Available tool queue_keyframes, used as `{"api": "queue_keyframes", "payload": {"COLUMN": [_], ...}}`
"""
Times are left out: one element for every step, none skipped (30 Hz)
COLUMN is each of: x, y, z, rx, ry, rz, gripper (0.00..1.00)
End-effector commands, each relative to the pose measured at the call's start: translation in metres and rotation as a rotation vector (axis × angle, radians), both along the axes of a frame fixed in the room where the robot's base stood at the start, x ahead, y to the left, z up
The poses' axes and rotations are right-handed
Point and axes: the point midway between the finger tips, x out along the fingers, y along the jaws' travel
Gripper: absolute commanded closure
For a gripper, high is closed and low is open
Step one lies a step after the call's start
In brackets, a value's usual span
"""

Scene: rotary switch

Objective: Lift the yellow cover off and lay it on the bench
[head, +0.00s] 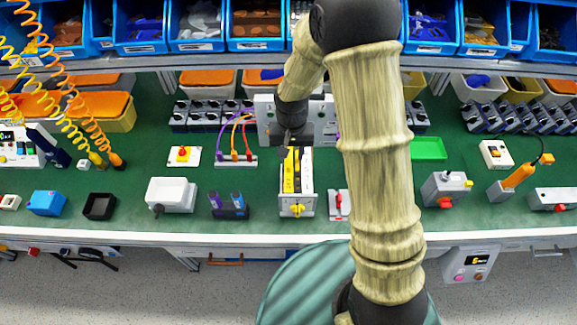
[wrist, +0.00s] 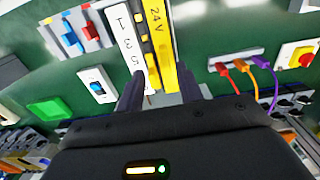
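A narrow rotary switch unit (head: 297,205) stands on the green bench, with a yellow knob at its front. The yellow cover (wrist: 157,35), marked 24V, lies along its top beside a white strip (wrist: 124,45) with numbers. The cover also shows in the head view (head: 289,172). My gripper (wrist: 160,92) is at the back end of the unit, its two dark fingers apart on either side of the strips. Nothing is seen clamped between them. The gripper also shows in the head view (head: 292,142). Whether the fingers touch the unit cannot be told.
A socket block with coloured cables (head: 236,160) stands left of the unit. A small red-levered switch (head: 340,203) is close on its right. A green tray (head: 429,149) lies further right. Bare green bench shows between these things and along the front.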

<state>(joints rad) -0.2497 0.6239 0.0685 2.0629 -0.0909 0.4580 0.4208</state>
Motion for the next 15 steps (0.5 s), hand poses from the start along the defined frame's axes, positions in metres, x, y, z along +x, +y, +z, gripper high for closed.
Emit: {"api": "queue_keyframes", "payload": {"x": [0.000, 0.000, 0.000, 0.000, 0.000, 0.000, 0.000, 0.000, 0.000, 0.001, 0.001, 0.001, 0.001, 0.001, 0.002], "y": [0.000, 0.000, 0.000, 0.000, 0.000, 0.000, 0.000, 0.001, 0.001, 0.002, 0.003, 0.004, 0.005, 0.006, 0.007], "z": [0.000, 0.000, 0.000, 0.000, 0.000, 0.000, -0.001, -0.002, -0.004, -0.006, -0.008, -0.013, -0.016, -0.019, -0.023], "rx": [0.000, 0.000, 0.000, 0.000, 0.000, 0.000, 0.000, 0.000, -0.001, 0.000, 0.000, -0.001, -0.001, -0.001, -0.001], "ry": [0.000, 0.000, 0.000, 0.000, 0.000, 0.000, 0.001, 0.001, 0.002, 0.002, 0.002, 0.004, 0.003, 0.003, 0.004], "rz": [0.000, 0.000, 0.000, 0.000, 0.000, 0.000, 0.000, 0.000, 0.001, 0.001, 0.002, 0.002, 0.001, 0.001, 0.000], "gripper": [0.64, 0.64, 0.64, 0.64, 0.64, 0.64, 0.64, 0.64, 0.64, 0.64, 0.64, 0.64, 0.64, 0.64, 0.64]}}
